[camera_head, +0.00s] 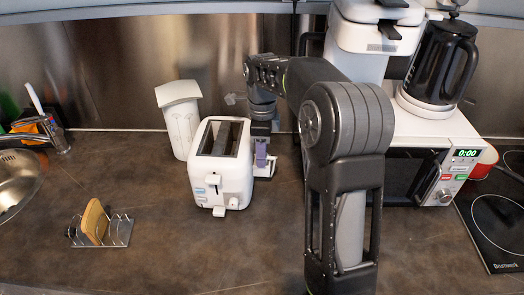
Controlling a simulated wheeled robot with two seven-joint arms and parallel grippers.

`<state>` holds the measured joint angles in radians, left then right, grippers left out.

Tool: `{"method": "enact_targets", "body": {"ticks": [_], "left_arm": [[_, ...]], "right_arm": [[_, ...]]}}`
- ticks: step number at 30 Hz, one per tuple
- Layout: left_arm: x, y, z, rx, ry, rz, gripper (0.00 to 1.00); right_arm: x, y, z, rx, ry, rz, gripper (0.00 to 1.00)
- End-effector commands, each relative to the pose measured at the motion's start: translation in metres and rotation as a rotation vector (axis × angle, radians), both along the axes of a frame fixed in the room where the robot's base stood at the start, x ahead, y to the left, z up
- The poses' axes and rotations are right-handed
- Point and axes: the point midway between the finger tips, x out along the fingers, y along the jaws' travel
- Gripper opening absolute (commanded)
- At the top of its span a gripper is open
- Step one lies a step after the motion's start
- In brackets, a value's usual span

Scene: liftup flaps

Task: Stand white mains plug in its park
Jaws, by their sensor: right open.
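I cannot make out a white mains plug or its park for certain. A small pale grey piece (235,98) shows left of my right wrist, too small to identify. My right arm rises through the right half of the view and bends left, with the wrist pointing down. My right gripper (262,150) is low beside the right side of the white toaster (220,168). It is open, and its fingertips are partly hidden. A purple-grey piece shows at the fingers; I cannot tell what it belongs to. My left gripper is out of view.
A white tall container (180,122) stands left of the toaster. A toast rack (118,232) holds a bread slice (95,221). A microwave (465,150) carries a black kettle (440,62) at right, near a hob (497,225). The front middle counter is clear.

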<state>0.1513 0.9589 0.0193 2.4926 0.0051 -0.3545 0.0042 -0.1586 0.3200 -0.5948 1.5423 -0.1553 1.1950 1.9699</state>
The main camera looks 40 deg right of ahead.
Motion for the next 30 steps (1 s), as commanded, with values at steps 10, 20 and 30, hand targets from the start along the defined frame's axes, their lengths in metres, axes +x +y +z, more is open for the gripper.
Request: {"method": "enact_targets", "body": {"ticks": [10,20,30], "left_arm": [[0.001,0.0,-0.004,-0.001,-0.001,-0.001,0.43],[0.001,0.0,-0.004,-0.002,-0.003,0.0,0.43],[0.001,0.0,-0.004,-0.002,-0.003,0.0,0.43]], "right_arm": [[0.0,0.0,0.052,-0.002,-0.008,0.002,0.56],[0.0,-0.001,0.078,-0.006,-0.012,0.002,0.56],[0.001,-0.001,0.078,-0.006,-0.014,0.002,0.56]]}}
